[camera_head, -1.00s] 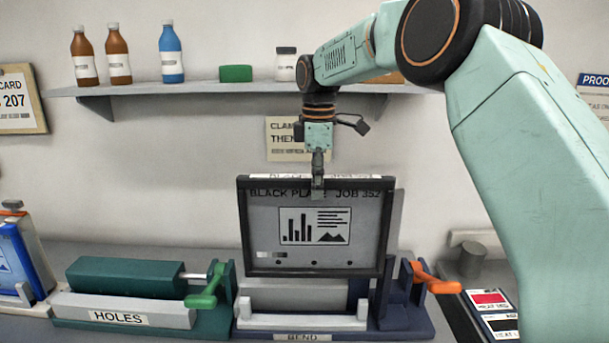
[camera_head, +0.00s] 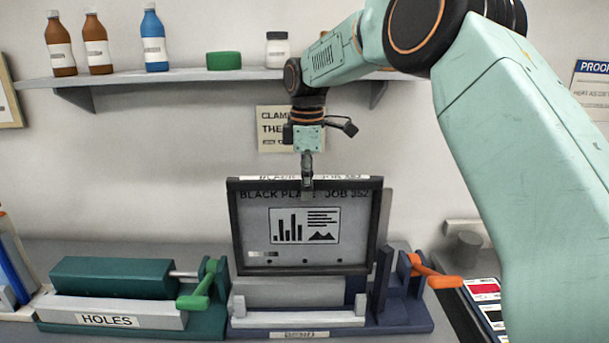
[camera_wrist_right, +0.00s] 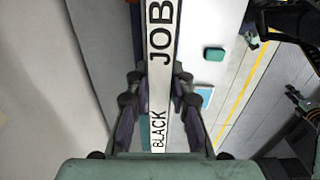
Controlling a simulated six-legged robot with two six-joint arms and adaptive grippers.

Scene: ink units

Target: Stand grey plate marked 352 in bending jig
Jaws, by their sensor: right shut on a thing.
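The grey plate (camera_head: 305,258) has a dark frame, a printed chart and the text "BLACK PLATE JOB 352". It hangs upright in the head view, its lower edge above the front of the bending jig (camera_head: 300,321). My right gripper (camera_head: 307,190) is shut on the plate's top edge near the middle. The wrist view shows the fingers (camera_wrist_right: 155,105) on both sides of the white top label (camera_wrist_right: 160,60). I cannot tell whether the plate touches the jig. The jig has an orange lever (camera_head: 436,272) on its right.
The green holes jig (camera_head: 115,278) with a green lever stands left of the bending jig. A shelf (camera_head: 200,77) with bottles and jars runs along the wall behind. Red and black labelled pads (camera_head: 485,290) lie at the right, beside a grey cylinder (camera_head: 468,248).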

